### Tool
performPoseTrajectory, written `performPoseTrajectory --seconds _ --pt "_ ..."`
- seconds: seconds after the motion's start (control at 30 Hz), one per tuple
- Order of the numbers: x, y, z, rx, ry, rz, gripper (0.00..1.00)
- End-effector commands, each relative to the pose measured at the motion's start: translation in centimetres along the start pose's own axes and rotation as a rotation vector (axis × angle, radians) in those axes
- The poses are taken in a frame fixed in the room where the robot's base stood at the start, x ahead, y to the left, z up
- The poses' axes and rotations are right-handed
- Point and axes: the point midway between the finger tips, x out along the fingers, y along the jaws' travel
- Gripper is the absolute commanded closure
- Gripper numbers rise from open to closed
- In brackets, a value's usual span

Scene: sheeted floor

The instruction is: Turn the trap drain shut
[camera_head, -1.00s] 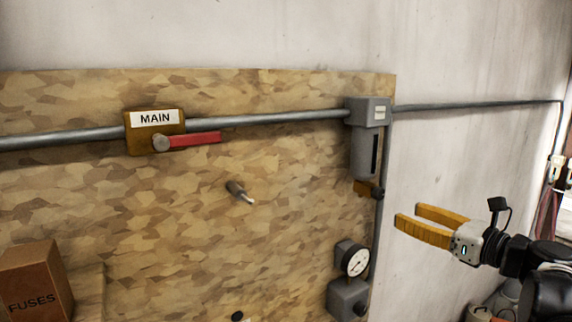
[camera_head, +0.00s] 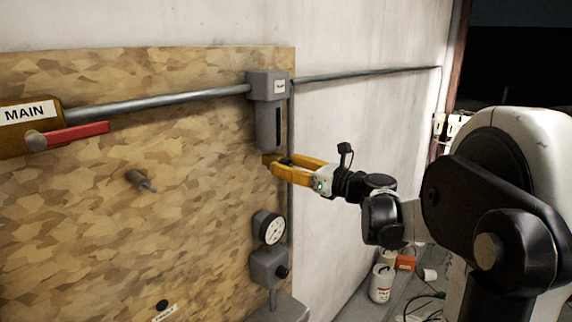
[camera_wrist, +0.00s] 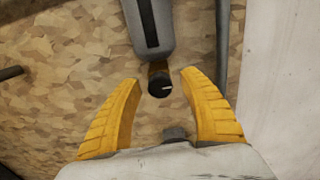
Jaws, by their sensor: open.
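The trap is a grey body with a dark vertical window (camera_head: 267,118) on the pipe at the board's right edge; its lower part also shows in the wrist view (camera_wrist: 150,25). The trap drain is a small black knob with a light mark (camera_wrist: 160,86) on a brass piece under the trap. In the head view the fingers mostly cover it. My gripper (camera_head: 276,165) is open with yellow fingers. In the wrist view its fingers (camera_wrist: 159,85) stand to the left and right of the knob, with visible gaps on both sides. I cannot tell how deep the knob lies between them.
A red-handled MAIN valve (camera_head: 75,135) is at upper left, and a peg (camera_head: 142,181) sticks out of the board. A round gauge (camera_head: 272,229) and a grey box with a knob (camera_head: 268,265) are below the trap. A vertical pipe (camera_wrist: 223,45) runs close on the right.

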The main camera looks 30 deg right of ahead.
Motion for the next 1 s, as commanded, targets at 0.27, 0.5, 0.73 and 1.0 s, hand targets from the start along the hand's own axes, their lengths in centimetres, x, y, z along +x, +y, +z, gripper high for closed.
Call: performPoseTrajectory --seconds 0.27,0.5,0.73,1.0 --pt "-0.03 0.01 -0.01 0.0 0.0 0.0 0.94" --pt "-0.03 0.01 -0.01 -0.006 0.0 0.0 1.0" --pt "-0.03 0.02 -0.09 -0.072 0.0 0.0 1.0" --pt "-0.04 0.05 -0.15 -0.269 -0.001 0.0 1.0"
